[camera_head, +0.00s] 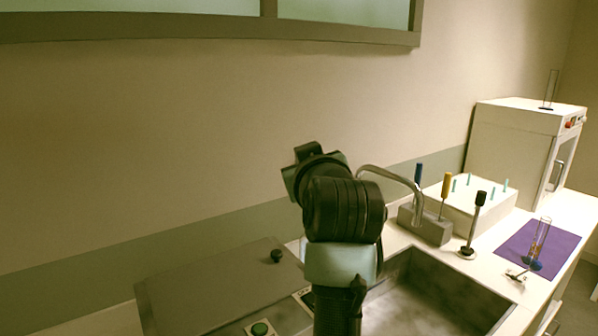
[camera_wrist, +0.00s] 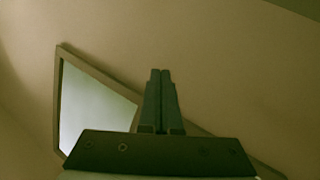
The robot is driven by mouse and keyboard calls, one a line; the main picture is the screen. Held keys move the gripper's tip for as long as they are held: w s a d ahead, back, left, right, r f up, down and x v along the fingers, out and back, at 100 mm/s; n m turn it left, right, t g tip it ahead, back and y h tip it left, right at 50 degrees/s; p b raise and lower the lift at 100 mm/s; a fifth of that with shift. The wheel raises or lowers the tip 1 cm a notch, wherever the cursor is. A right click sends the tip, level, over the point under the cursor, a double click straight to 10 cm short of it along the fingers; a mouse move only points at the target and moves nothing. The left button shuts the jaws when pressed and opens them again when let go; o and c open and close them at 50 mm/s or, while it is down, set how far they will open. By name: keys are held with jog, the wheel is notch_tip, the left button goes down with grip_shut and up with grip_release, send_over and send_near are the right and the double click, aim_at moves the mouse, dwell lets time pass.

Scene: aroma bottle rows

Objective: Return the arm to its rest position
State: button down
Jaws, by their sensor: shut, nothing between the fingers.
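My arm rises in the middle of the head view, over the counter by the sink, with its wrist at the top. The gripper's fingers do not show clearly in that view. In the wrist view my gripper (camera_wrist: 160,76) is shut, its two dark fingers side by side with nothing held between them. Behind the fingers are only a plain wall and a framed pane (camera_wrist: 92,105).
A sink (camera_head: 425,295) with a faucet (camera_head: 415,190) is right of my arm. A lidded grey box (camera_head: 215,290) is at left. A white peg rack (camera_head: 485,205), a purple mat (camera_head: 520,250) with glassware, and a white cabinet oven (camera_head: 510,145) stand farther right. A framed window hangs above.

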jog(key=s+r+m+t+h, duration=0.1)
jog(key=s+r+m+t, duration=0.1)
jog(key=s+r+t, duration=0.3)
jog(key=s+a+r+m+t+h, duration=0.1)
jog(key=s+r+t, duration=0.5)
jog(key=s+r, duration=0.7)
jog(key=s+m, duration=0.1)
jog(key=s, duration=0.8)
jog(key=shift+r+m, duration=0.4)
